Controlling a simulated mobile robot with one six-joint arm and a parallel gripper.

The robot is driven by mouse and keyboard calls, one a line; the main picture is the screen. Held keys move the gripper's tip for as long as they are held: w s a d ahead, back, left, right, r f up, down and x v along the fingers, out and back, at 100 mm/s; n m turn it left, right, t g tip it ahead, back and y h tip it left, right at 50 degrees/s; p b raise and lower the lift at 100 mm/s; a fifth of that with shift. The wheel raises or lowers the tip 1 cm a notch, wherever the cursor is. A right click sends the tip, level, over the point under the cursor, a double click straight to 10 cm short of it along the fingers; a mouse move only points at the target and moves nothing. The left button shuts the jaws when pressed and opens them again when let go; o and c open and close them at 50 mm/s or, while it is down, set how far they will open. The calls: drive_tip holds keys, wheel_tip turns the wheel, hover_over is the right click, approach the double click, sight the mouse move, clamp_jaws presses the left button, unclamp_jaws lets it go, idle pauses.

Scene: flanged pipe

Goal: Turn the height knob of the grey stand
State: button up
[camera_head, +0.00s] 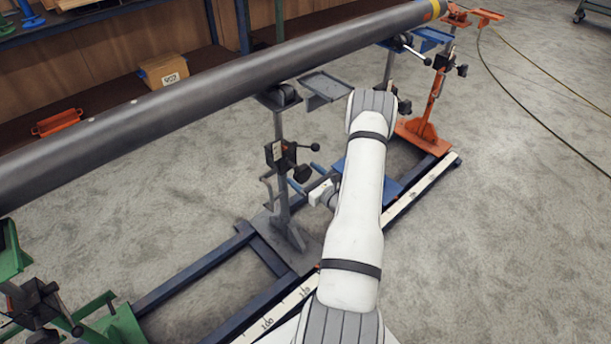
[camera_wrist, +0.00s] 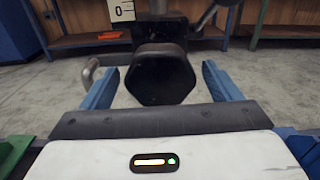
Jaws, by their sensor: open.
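The grey stand (camera_head: 281,215) holds up the long dark pipe (camera_head: 215,82) near the middle of the head view. Its height knob (camera_head: 302,174) is black and sits on the side of the post facing my arm. In the wrist view the knob (camera_wrist: 158,74) is a large dark faceted knob in the centre. My gripper (camera_head: 307,178) is open, with one blue finger on each side of the knob. In the wrist view both fingers of my gripper (camera_wrist: 162,84) show a gap to the knob. The knob's far side is hidden.
A black-ended lever (camera_head: 308,147) sits just above the knob. A grey bent rod (camera_wrist: 90,72) stands close to the left finger. An orange stand (camera_head: 425,130) is behind my arm; a green stand (camera_head: 115,320) is at lower left. A dark blue rail frame (camera_head: 195,268) lies on the floor.

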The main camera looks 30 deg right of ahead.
drive_tip(key=c, duration=0.9)
drive_tip(key=shift+d, duration=0.15)
drive_tip(key=shift+c, duration=0.4)
drive_tip(key=shift+n+b, duration=0.4)
drive_tip(key=shift+b, duration=0.05)
